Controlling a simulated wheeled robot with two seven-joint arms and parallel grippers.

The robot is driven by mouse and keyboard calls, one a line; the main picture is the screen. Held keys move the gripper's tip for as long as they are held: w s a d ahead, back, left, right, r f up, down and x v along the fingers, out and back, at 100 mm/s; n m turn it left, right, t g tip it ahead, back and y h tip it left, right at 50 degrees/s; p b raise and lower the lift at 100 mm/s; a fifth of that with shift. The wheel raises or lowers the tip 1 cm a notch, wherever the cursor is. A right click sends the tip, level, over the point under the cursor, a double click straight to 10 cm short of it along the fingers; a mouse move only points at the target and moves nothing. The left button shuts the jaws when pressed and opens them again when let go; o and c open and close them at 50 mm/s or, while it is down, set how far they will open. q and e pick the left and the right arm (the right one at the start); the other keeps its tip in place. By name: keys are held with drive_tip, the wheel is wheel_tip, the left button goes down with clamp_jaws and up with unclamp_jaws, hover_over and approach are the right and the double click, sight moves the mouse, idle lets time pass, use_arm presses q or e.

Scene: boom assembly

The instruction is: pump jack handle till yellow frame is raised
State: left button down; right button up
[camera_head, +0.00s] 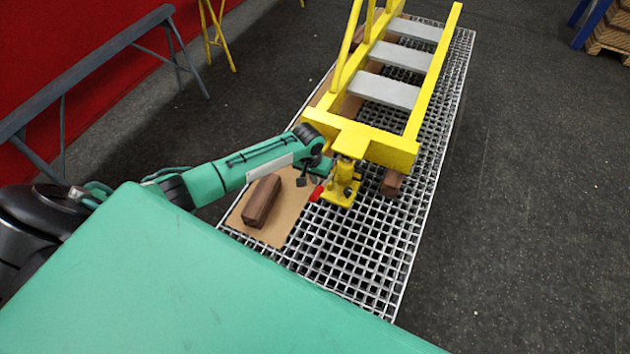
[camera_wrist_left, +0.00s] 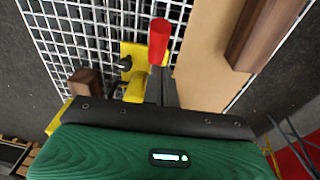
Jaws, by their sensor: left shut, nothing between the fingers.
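The yellow frame (camera_head: 412,110) is a ladder-like structure with grey rungs, lying over the metal grating. A small yellow jack (camera_head: 343,190) stands on the grating under the frame's near end. Its red handle (camera_head: 317,193) sticks out to the left. In the left wrist view the red handle (camera_wrist_left: 158,42) rises above the yellow jack (camera_wrist_left: 136,88). My left gripper (camera_head: 304,180) is shut and empty, close beside the handle; I cannot tell whether they touch. My right gripper is not in view.
A brown wooden block (camera_head: 262,201) lies on a cardboard sheet (camera_head: 290,208) left of the jack. Another block (camera_head: 392,184) is by the frame's near right corner. The grating (camera_head: 350,262) in front of the jack is clear. A grey trestle (camera_head: 90,70) stands at left.

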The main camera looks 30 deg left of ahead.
sight(314, 192)
use_arm(q)
drive_tip(key=shift+s+d+f, duration=0.15)
drive_tip(key=shift+s+f, duration=0.1)
drive_tip(key=shift+f, duration=0.25)
drive_tip(key=shift+s+d+f, duration=0.1)
drive_tip(key=shift+s+f, duration=0.1)
drive_tip(key=shift+f, duration=0.25)
drive_tip(key=shift+s+f+t+p, duration=0.35)
drive_tip(key=shift+s+f+t, duration=0.15)
drive_tip(key=shift+s+f, duration=0.05)
drive_tip(key=s+f+t+b, duration=0.1)
drive_tip(key=f, duration=0.2)
drive_tip(key=s+f+t+b, duration=0.1)
drive_tip(key=f+t, duration=0.1)
drive_tip(key=f, duration=0.1)
drive_tip(key=s+f+t+b, duration=0.1)
drive_tip(key=f+t+b, duration=0.1)
drive_tip(key=f, duration=0.1)
drive_tip(key=shift+s+d+f, duration=0.1)
drive_tip(key=shift+s+f, duration=0.25)
